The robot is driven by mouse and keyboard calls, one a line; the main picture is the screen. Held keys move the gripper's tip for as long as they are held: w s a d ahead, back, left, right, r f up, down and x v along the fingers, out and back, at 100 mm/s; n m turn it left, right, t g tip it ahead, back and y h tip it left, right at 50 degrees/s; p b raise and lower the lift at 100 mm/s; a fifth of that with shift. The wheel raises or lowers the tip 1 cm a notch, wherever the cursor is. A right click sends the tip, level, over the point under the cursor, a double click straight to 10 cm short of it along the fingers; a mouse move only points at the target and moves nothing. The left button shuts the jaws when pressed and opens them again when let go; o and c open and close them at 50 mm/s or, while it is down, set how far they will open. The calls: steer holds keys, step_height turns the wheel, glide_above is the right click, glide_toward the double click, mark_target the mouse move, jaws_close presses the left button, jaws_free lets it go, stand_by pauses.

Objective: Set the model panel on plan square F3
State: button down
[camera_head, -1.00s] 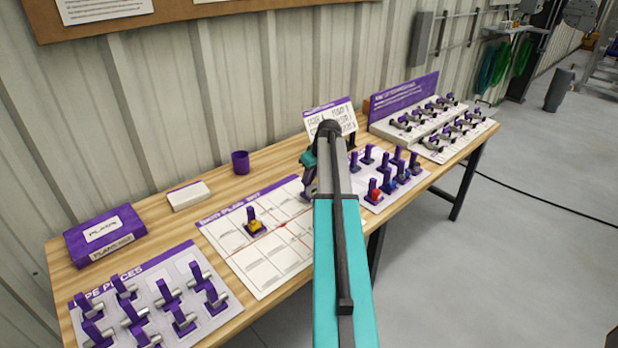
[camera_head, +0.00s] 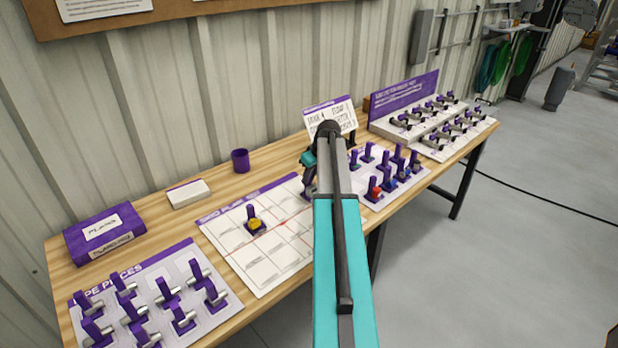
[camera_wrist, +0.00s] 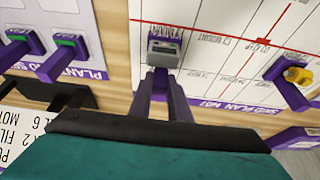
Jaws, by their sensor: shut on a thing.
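My gripper (camera_wrist: 163,85) is shut on the model panel (camera_wrist: 165,46), a small grey box with a dark face on a purple mount. In the wrist view it shows over the edge of the white plan sheet (camera_wrist: 215,72), close to a red line. I cannot tell whether it touches the sheet. The plan sheet (camera_head: 262,262) also shows in the head view, where my arm covers its right part and the panel is hard to make out. A yellow model (camera_head: 254,224) with a purple post stands on the sheet. The square labels are too small to read.
Pipe pieces (camera_head: 160,300) stand on a sheet at the left. Several coloured models (camera_head: 398,172) stand right of my arm, with a text card (camera_head: 330,117) behind. A purple box (camera_head: 104,233), white block (camera_head: 188,194) and purple cup (camera_head: 240,161) stand along the back.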

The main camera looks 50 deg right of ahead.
steer(key=c, duration=1.6)
jaws_free()
steer(key=shift+r, duration=0.6)
steer(key=shift+r+p, duration=1.85)
steer(key=shift+r, duration=1.6)
